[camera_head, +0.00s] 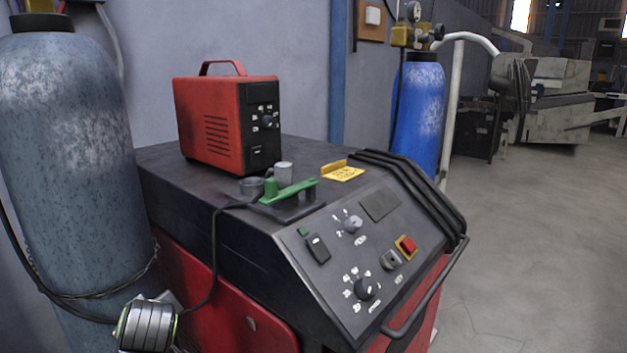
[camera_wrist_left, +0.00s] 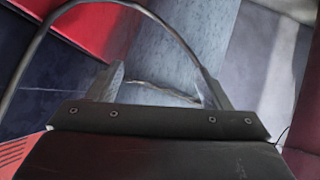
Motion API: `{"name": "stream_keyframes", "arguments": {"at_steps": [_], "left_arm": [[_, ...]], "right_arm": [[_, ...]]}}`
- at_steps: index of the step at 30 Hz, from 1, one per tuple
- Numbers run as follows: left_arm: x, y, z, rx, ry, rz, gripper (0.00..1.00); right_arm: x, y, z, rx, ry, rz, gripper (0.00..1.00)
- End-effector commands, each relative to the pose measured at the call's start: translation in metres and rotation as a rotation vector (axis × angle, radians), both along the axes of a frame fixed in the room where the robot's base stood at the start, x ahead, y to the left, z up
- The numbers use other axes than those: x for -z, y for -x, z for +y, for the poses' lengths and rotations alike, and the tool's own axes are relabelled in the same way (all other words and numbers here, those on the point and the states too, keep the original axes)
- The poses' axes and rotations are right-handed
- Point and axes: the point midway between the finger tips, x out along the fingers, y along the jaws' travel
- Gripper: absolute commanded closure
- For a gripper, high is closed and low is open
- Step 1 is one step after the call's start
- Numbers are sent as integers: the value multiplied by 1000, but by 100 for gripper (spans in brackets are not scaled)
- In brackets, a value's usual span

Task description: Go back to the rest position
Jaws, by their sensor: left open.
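My left gripper (camera_wrist_left: 160,92) is open in the left wrist view, with its two fingers apart and nothing between them. Behind the fingers are the grey-blue gas cylinder (camera_wrist_left: 188,45) and a chain across it. In the head view, a silver rounded part of my left arm shows at the bottom left, in front of the grey-blue cylinder (camera_head: 65,110) and beside the red front of the machine (camera_head: 225,310). The gripper's fingers cannot be made out there. My right gripper is in neither view.
A dark cable (camera_wrist_left: 40,45) arches close across the left wrist view. On the machine's top stand a red power unit (camera_head: 215,125), a green clamp (camera_head: 290,191) and a yellow bent plate (camera_head: 342,172). A blue cylinder (camera_head: 418,115) stands behind. The floor (camera_head: 540,240) at right is clear.

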Motion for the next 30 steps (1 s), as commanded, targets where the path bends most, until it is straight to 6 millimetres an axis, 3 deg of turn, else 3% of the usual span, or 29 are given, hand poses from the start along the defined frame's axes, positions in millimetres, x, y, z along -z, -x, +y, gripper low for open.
{"name": "stream_keyframes", "arguments": {"at_steps": [1, 6, 15, 21, 30], "left_arm": [[26, 17, 3, 34, -13, 57, 28], [91, 75, 6, 174, -62, 226, 28], [173, 198, 3, 436, -110, 489, 28], [196, 270, -3, 586, -120, 609, 28], [206, 346, -14, 746, -119, 719, 28]], "right_arm": [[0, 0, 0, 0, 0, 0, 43], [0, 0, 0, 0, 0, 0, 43], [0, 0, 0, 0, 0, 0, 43], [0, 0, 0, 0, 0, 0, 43], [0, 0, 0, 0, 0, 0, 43]]}}
